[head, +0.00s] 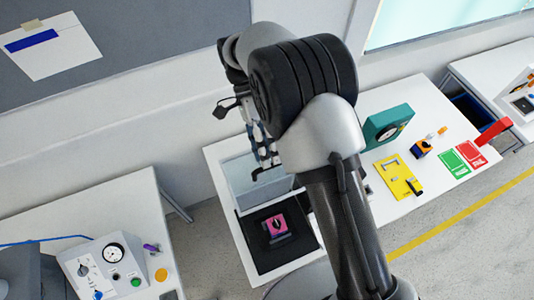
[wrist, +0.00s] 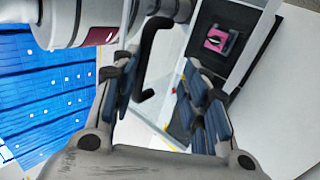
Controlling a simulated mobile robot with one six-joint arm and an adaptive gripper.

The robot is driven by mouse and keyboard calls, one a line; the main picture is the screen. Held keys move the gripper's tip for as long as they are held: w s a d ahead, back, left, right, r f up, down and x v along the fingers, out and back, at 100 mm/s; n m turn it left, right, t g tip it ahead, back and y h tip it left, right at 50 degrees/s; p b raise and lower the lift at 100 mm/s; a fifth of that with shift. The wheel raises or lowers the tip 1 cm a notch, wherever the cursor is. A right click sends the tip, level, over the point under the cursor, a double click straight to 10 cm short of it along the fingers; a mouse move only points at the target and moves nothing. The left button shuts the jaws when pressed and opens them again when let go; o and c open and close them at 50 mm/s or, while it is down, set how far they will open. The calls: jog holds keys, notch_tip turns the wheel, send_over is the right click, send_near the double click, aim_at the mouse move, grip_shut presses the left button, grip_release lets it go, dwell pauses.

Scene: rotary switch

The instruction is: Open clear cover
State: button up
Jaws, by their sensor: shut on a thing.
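The clear cover (head: 252,183) stands raised at a steep tilt behind a black base (head: 252,262). Its clear panel also shows in the wrist view (wrist: 171,88). A pink rotary switch (head: 277,226) with a dark knob sits uncovered on the base, and it shows at upper right in the wrist view (wrist: 217,40). My gripper (head: 266,158) is at the cover's upper right edge, shut on its black handle (wrist: 146,75). The handle shows between the fingers in the wrist view, though the exact contact is hard to see. My arm hides part of the table beside the base.
The white table (head: 440,118) also holds a teal box (head: 388,127), a yellow plate (head: 396,178) and red and green cards right of my arm. A grey control box (head: 105,268) stands on the left table. A wall is close behind.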

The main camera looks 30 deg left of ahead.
jog(key=v, duration=0.6)
jog(key=shift+r, duration=0.25)
jog(key=shift+w, duration=0.1)
jog(key=w+d+r+n+t+y+b, duration=0.1)
jog(key=d+n+t+y+b, duration=0.35)
jog(key=d+b, duration=1.3)
jog(key=s+d+f+n+t+y+b, duration=0.1)
jog(key=s+d+f+t+b, duration=0.1)
jog(key=s+d+f+b, duration=0.2)
jog(key=s+d+f+n+t+b, duration=0.2)
jog(key=s+d+f+b, duration=0.3)
jog(key=d, duration=0.8)
notch_tip(320, 180, down, 5)
jog(key=s+t, duration=0.1)
jog(key=s, duration=0.2)
jog(key=shift+t+y, duration=0.35)
